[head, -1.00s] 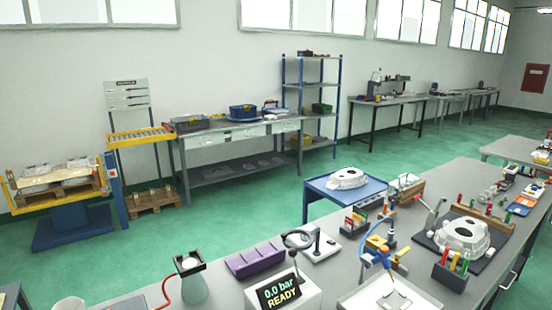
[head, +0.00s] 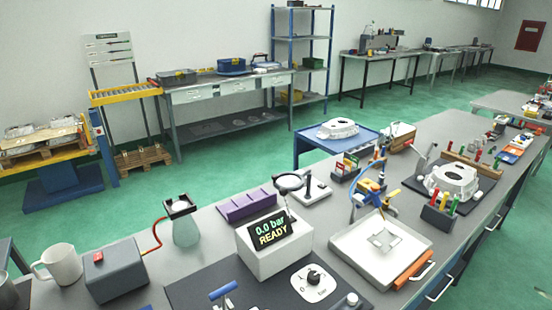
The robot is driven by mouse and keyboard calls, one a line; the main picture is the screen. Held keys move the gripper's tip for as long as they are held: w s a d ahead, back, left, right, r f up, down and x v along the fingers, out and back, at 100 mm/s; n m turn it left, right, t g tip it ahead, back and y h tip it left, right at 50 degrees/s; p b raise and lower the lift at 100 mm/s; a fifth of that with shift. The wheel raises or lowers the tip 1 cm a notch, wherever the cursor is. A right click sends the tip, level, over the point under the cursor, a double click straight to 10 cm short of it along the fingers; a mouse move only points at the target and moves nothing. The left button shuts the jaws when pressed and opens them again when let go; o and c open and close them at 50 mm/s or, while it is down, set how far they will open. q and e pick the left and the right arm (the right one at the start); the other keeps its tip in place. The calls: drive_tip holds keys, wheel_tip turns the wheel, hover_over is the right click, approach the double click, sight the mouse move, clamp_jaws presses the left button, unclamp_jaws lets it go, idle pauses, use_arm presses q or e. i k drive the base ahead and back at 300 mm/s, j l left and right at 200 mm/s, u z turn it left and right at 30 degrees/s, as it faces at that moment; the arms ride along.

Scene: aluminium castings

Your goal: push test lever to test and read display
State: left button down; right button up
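A white box with a black display (head: 269,231) stands on the near bench. The display reads "0.0 bar" in green and "READY" in yellow. In front of it is a dark plate (head: 196,286) with a white dial with a black knob (head: 314,281), marked "0" and "bar". A blue-handled lever (head: 223,290) stands at the plate's left, cut by the bottom edge. It may be the test lever; I see no label for its positions. Neither of my grippers shows in the head view.
A grey box with a red button (head: 117,273), a white mug (head: 60,265) and a beaker (head: 186,229) stand left of the display. A purple block (head: 248,204) and a magnifier (head: 289,183) are behind it. A white tray (head: 350,245) is to the right.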

sight(283, 191)
drive_tip(key=i+l+u, duration=0.1)
drive_tip(key=l+u, duration=0.25)
drive_tip(key=l, duration=0.3)
drive_tip(key=l+u, duration=0.35)
drive_tip(key=l, duration=0.3)
drive_tip(key=k+l+u, duration=0.1)
drive_tip(key=l+u, duration=0.25)
drive_tip(key=l, duration=0.3)
